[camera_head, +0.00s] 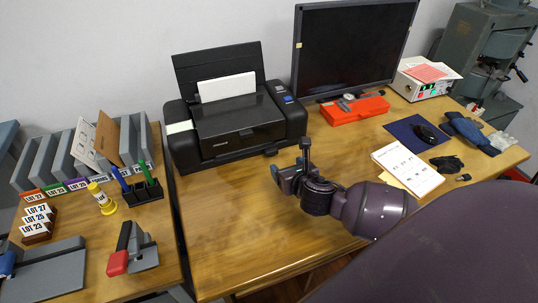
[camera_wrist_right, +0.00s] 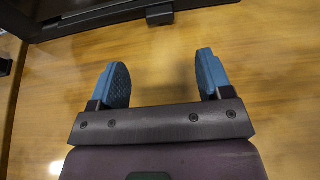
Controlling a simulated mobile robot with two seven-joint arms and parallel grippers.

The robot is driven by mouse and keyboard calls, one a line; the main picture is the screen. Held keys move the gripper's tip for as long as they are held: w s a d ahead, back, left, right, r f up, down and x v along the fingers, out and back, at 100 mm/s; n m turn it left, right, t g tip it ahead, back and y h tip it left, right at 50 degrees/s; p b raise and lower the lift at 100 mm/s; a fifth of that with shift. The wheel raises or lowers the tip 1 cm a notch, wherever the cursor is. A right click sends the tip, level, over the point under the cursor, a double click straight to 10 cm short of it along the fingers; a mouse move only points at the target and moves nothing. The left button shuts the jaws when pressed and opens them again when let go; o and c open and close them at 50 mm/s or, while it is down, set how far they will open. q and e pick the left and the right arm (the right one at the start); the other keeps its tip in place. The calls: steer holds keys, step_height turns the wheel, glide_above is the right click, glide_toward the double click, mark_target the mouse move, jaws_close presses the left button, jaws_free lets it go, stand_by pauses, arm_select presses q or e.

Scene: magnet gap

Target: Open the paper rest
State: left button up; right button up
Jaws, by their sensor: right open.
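The black printer (camera_head: 235,121) stands at the back left of the wooden desk. Its rear flap (camera_head: 218,66) is raised, with white paper (camera_head: 227,87) leaning against it. No extended rest shows at its front; a small dark tab (camera_head: 270,153) sticks out low on the front edge. The tab also shows at the top of the right wrist view (camera_wrist_right: 159,15). My right gripper (camera_head: 287,170) is open and empty over the desk, in front of the printer's right part. Its blue fingers (camera_wrist_right: 164,80) are apart, with bare wood between them, short of the tab. My left gripper is out of view.
A red case (camera_head: 356,110) and monitor (camera_head: 350,48) stand right of the printer. A printed sheet (camera_head: 407,170) and dark mat (camera_head: 417,131) lie further right. A side table (camera_head: 88,258) with sorters and tools is left. The desk before the printer is clear.

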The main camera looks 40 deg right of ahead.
mark_target(272, 153)
steer(key=shift+w+d+f, duration=0.15)
steer(key=shift+w+f, duration=0.15)
steer(key=shift+w, duration=0.2)
steer(key=b+x, duration=0.2)
steer(key=x, duration=0.6)
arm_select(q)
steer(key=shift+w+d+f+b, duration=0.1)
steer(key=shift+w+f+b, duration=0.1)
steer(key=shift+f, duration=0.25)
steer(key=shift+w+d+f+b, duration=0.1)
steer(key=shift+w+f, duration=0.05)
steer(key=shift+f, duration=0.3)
arm_select(e)
steer(key=shift+x, duration=0.75)
steer(key=shift+r, duration=0.15)
